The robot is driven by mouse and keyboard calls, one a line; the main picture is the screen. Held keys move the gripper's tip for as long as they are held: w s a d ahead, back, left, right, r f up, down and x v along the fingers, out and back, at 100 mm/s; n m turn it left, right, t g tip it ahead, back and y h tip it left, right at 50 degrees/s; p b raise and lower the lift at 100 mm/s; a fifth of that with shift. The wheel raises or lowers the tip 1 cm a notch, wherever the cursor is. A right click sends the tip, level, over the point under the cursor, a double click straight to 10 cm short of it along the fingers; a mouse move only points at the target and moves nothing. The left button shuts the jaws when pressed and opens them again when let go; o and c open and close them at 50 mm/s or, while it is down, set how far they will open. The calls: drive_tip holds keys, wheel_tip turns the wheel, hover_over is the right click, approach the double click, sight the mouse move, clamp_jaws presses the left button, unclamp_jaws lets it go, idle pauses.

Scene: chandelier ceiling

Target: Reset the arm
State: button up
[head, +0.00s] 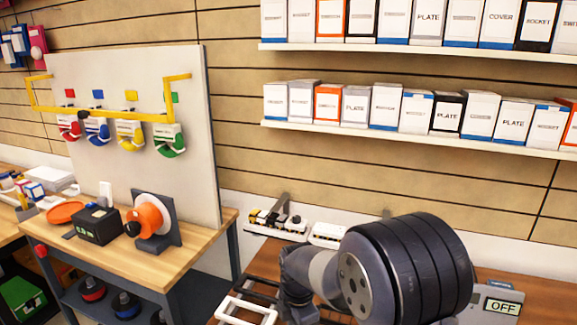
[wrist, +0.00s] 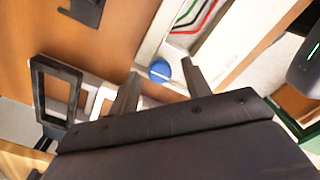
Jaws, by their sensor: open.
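My gripper (wrist: 160,69) shows in the wrist view with its two dark fingers apart. Nothing sits gripped between them. A blue round knob or cap (wrist: 160,71) appears between the fingertips; I cannot tell how far beyond them it lies. In the head view my dark arm fills the lower middle and right, over the brown workbench (head: 540,296). The gripper itself cannot be made out there.
A dark rectangular frame (wrist: 57,92) stands left of the fingers, and a white tray with coloured wires (wrist: 200,22) lies beyond them. A digital box reading OFF (head: 500,306) is right of my arm. A white frame (head: 246,311) lies left. Boxed shelves (head: 400,139) line the wall.

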wheel_tip(320, 180, up, 11)
wheel_tip(320, 180, down, 11)
drive_tip(key=shift+r, duration=0.15)
drive_tip(key=shift+f, duration=0.2)
drive_tip(key=m, duration=1.2)
drive_tip(key=shift+b, duration=0.4)
drive_tip(key=m, duration=0.6)
drive_tip(key=shift+b, duration=0.4)
drive_tip(key=shift+m+b, duration=0.45)
drive_tip(key=shift+m, duration=2.45)
